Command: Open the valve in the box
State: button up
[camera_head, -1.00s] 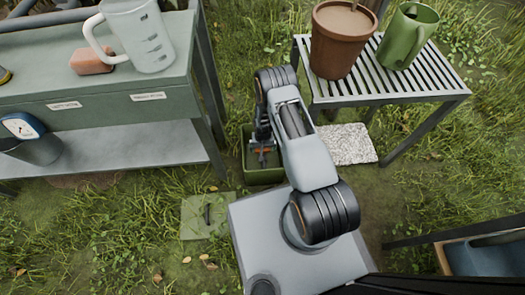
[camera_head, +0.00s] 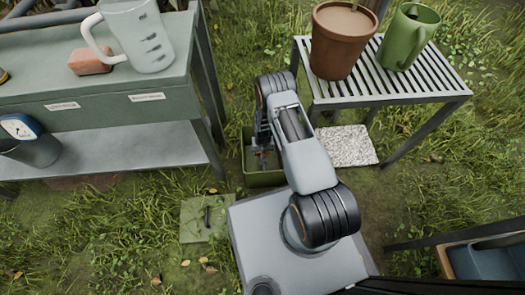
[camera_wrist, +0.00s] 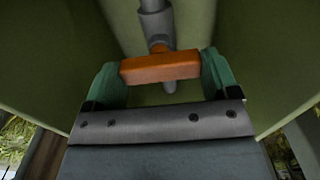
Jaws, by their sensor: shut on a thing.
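The green valve box (camera_head: 266,179) is open and set in the grass beside my base. My gripper (camera_head: 262,152) reaches down into it and is mostly hidden by my arm. In the wrist view my gripper (camera_wrist: 159,72) has its two green fingers at the two ends of the orange valve handle (camera_wrist: 161,67) and is shut on it. The grey pipe (camera_wrist: 156,22) runs away from me behind the handle, and the handle lies across it in this view. In the head view only a small dark orange bit of the handle shows.
A flat green lid (camera_head: 195,219) with a dark handle lies on the grass left of my base. A green workbench (camera_head: 100,125) stands left. A slatted table (camera_head: 400,95) with a pot and watering can stands right. A pale slab (camera_head: 346,146) lies beside the box.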

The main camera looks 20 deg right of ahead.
jog(key=shift+n, duration=0.3)
jog(key=shift+c, duration=0.2)
jog(key=n+b, duration=0.1)
jog(key=n, duration=0.2)
jog(key=shift+n, duration=0.4)
jog(key=n, duration=0.4)
jog(key=shift+b, duration=0.4)
jog(key=n, duration=0.5)
jog(key=shift+b, duration=0.3)
jog(key=n, duration=0.4)
jog(key=shift+n, duration=0.4)
jog(key=o, duration=0.8)
notch_tip(320, 180, up, 14)
jog(key=p, duration=0.5)
jog(key=shift+p, duration=0.3)
